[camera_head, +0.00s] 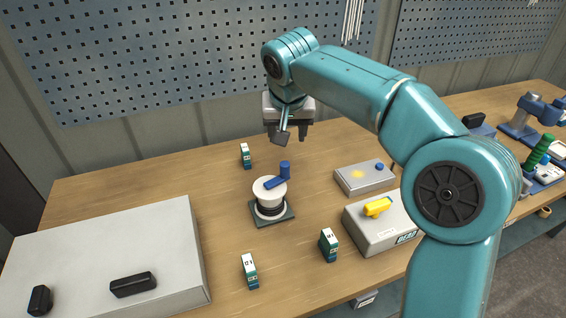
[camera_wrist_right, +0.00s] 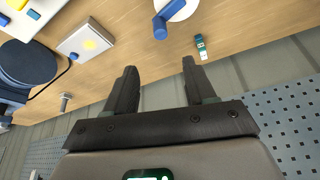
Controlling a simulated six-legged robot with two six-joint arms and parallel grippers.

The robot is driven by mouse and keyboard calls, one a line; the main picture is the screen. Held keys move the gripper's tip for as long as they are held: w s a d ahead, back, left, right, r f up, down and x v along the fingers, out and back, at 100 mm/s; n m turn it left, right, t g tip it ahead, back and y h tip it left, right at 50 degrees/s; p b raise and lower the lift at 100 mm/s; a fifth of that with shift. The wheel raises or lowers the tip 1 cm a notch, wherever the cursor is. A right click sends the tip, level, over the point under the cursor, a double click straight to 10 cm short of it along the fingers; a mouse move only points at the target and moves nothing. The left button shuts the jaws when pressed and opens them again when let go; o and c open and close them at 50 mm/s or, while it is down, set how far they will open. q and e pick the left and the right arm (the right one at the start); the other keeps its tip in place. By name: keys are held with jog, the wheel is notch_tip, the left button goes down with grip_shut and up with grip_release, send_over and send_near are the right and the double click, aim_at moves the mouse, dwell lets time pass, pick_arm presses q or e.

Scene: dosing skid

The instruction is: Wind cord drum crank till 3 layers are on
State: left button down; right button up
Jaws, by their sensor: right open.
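The cord drum (camera_head: 267,206) is a white spool with dark cord around its lower part. It stands on a dark square base near the table's middle. Its blue crank (camera_head: 277,181) lies across the top with an upright knob at the back right. The number of cord layers cannot be told. In the right wrist view the crank (camera_wrist_right: 160,27) shows at the top edge, and the drum is partly cut off. My right gripper (camera_head: 288,134) is open and empty, above the table's back edge, behind the drum and apart from it. My left gripper is not in view.
Small labelled teal-and-white blocks (camera_head: 246,156) stand around the drum. A large pale box (camera_head: 110,255) fills the left front. A pegboard (camera_head: 180,50) stands behind.

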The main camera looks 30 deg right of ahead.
aim_at(285, 164)
jog(key=x, duration=1.5)
jog(key=shift+s+a+f, duration=0.1)
jog(key=shift+a, duration=0.05)
jog(key=shift+f+p, duration=0.3)
jog(key=shift+f, duration=0.1)
jog(key=shift+w+f, duration=0.1)
jog(key=shift+w, duration=0.1)
